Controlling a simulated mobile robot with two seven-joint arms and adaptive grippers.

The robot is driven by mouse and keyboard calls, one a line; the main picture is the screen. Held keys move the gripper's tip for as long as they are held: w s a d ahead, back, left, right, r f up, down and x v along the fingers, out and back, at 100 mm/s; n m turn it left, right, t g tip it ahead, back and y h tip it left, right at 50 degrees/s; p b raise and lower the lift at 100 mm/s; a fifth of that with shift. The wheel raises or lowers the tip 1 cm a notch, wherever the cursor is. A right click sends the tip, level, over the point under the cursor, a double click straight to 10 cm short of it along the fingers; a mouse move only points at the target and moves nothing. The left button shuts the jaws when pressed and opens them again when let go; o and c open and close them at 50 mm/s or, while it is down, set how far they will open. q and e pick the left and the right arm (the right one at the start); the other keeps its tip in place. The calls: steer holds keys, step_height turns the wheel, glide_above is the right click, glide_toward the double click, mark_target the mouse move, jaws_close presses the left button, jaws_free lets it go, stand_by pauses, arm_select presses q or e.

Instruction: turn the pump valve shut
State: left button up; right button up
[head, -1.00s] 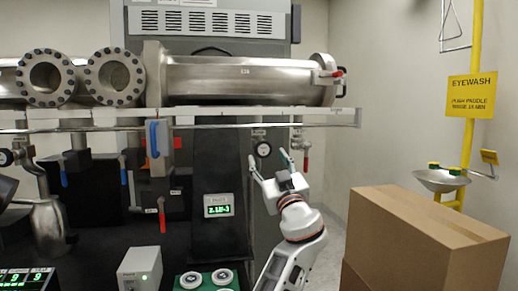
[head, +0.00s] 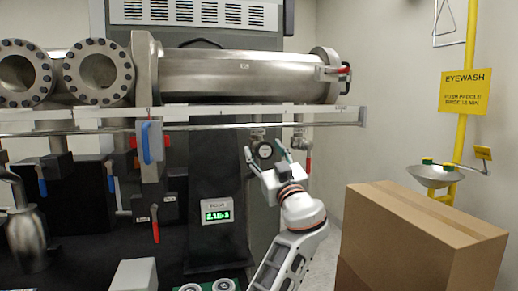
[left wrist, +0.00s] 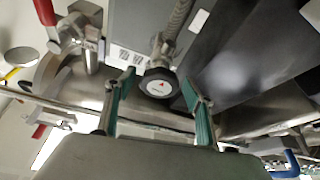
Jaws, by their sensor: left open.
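A round black valve knob with a white face (head: 265,150) hangs below the metal rail, at the end of a pipe. In the left wrist view the gripper (left wrist: 159,79) shows gaps between the knob and both fingertips. I cannot tell how deep the knob sits between them. My right gripper is not in view.
A red-handled valve (head: 308,157) hangs just right of the gripper. A large steel cylinder (head: 245,76) lies above the rail (head: 340,115). A green display (head: 217,210) is below left. A cardboard box (head: 420,225) and a yellow eyewash stand (head: 462,140) are at right.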

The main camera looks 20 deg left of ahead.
arm_select(q)
steer(key=shift+w+a+r, duration=0.1)
steer(key=shift+w+a, duration=0.05)
steer(key=shift+w, duration=0.05)
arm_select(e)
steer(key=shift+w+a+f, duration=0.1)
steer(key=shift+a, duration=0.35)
arm_select(q)
steer(key=c, duration=1.1)
